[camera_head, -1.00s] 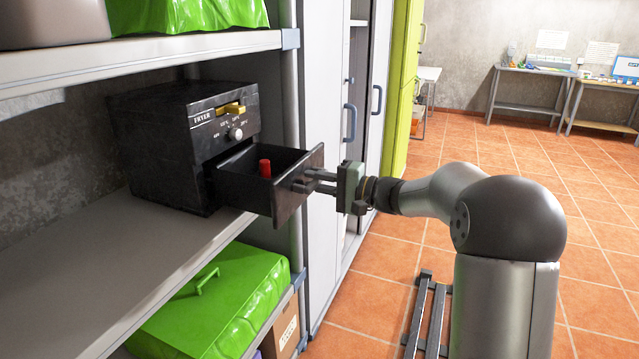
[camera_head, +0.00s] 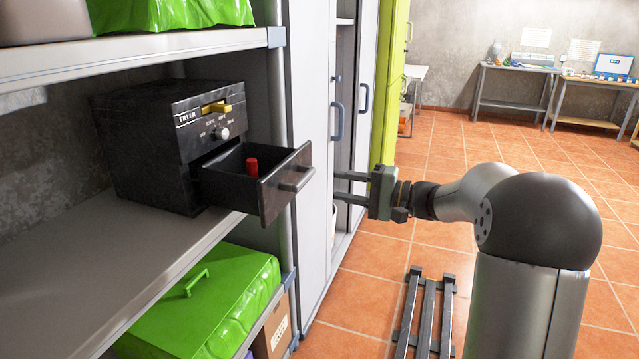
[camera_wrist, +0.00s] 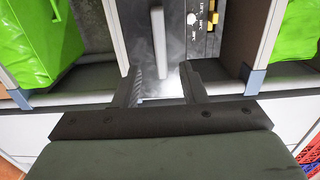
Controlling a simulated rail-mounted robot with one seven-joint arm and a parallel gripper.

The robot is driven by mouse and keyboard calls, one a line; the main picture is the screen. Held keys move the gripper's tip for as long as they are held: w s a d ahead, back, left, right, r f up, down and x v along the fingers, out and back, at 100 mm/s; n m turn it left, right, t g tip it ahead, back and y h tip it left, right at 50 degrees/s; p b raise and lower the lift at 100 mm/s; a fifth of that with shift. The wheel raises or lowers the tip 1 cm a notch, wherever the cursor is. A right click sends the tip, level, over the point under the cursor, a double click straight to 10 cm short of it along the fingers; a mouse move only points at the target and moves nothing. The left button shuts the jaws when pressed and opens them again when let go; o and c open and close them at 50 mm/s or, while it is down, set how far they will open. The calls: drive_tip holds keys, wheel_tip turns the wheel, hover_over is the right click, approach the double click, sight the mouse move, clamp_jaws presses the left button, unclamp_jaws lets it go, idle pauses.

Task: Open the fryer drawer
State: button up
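The black fryer (camera_head: 150,140) stands on the middle shelf, with a yellow lever and a white knob on its front. Its drawer (camera_head: 278,205) is pulled well out, and a red cylinder (camera_head: 252,166) stands inside it. The drawer's handle (camera_head: 298,180) is free; it also shows in the wrist view (camera_wrist: 158,42). My gripper (camera_head: 340,187) is to the right of the handle, apart from it, with its fingers spread and nothing between them. In the wrist view my open fingers (camera_wrist: 164,85) point toward the handle with a gap before it.
The grey shelf (camera_head: 130,240) bears the fryer. Green covered boxes (camera_head: 215,300) sit below and above it. A tall cabinet (camera_head: 308,110) with blue handles stands close behind the drawer. Tiled floor to the right is mostly clear, with a dark metal rack (camera_head: 425,315) low down.

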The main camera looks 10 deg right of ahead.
drive_tip(key=v, duration=0.7)
drive_tip(key=shift+s+d, duration=0.1)
drive_tip(key=s+a+f+n+g+h+p, duration=0.2)
drive_tip(key=s+a+g+h+p, duration=0.5)
drive_tip(key=s+a, duration=0.7)
drive_tip(key=s+d+f+n+h+p, duration=0.1)
drive_tip(key=s+d+n+h+p, duration=0.1)
drive_tip(key=s, duration=0.6)
drive_tip(key=s+d+f+n+g+h+p, duration=0.1)
drive_tip(key=s+d+h+p, duration=0.3)
drive_tip(key=s, duration=0.5)
drive_tip(key=n+h, duration=0.1)
drive_tip(key=h, duration=0.1)
drive_tip(key=shift+s+f+h, duration=0.25)
drive_tip(key=shift+f+h, duration=0.05)
drive_tip(key=shift+f, duration=0.1)
drive_tip(key=shift+r+p, duration=0.15)
drive_tip(key=shift+p, duration=0.15)
